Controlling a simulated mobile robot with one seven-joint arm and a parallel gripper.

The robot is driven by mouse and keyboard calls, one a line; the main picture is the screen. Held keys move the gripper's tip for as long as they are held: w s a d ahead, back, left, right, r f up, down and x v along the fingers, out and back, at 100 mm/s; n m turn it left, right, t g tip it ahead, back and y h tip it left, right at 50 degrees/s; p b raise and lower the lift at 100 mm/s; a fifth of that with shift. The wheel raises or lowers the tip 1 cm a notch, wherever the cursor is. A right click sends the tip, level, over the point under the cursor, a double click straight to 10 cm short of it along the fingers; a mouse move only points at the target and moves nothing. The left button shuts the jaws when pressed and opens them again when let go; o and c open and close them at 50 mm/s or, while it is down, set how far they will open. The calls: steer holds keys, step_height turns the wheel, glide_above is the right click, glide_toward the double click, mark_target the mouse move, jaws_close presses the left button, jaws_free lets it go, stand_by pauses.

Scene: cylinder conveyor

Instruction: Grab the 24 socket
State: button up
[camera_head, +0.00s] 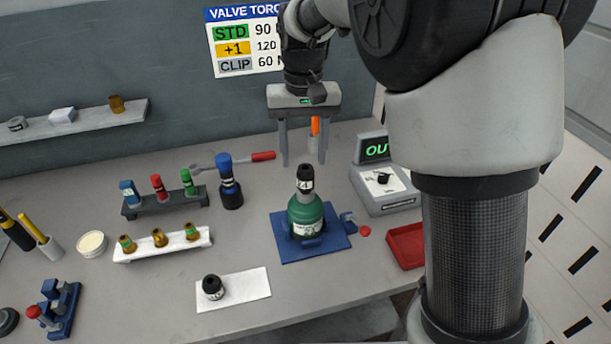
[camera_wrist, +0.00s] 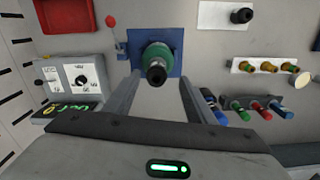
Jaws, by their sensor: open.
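A green cylinder (camera_head: 304,216) stands upright on a blue base plate (camera_head: 335,242). A black socket-like piece (camera_head: 305,178) sits on its top, with a white label where a "4" shows; I cannot read it fully. Another black socket (camera_head: 213,287) stands on a white mat (camera_head: 250,287); its label is too small to read. My gripper (camera_head: 303,160) is open and empty, pointing down just above the black piece on the cylinder. In the wrist view, that black piece (camera_wrist: 156,72) shows between my fingers, not gripped.
A dark rack (camera_head: 164,205) holds blue, red and green pieces, with a blue-and-black tool (camera_head: 229,182) beside it. A white rack (camera_head: 163,247) holds several brass fittings. A control box (camera_head: 383,188) and red tray (camera_head: 406,246) stand to the right.

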mark_target(306, 174)
steer(key=shift+w+d+f, duration=0.1)
steer(key=shift+w+f, duration=0.05)
steer(key=shift+f, duration=1.6)
steer(key=shift+w+d+f, duration=0.1)
steer(key=shift+w+f, duration=0.05)
steer(key=shift+f, duration=1.55)
steer(key=c, duration=1.2)
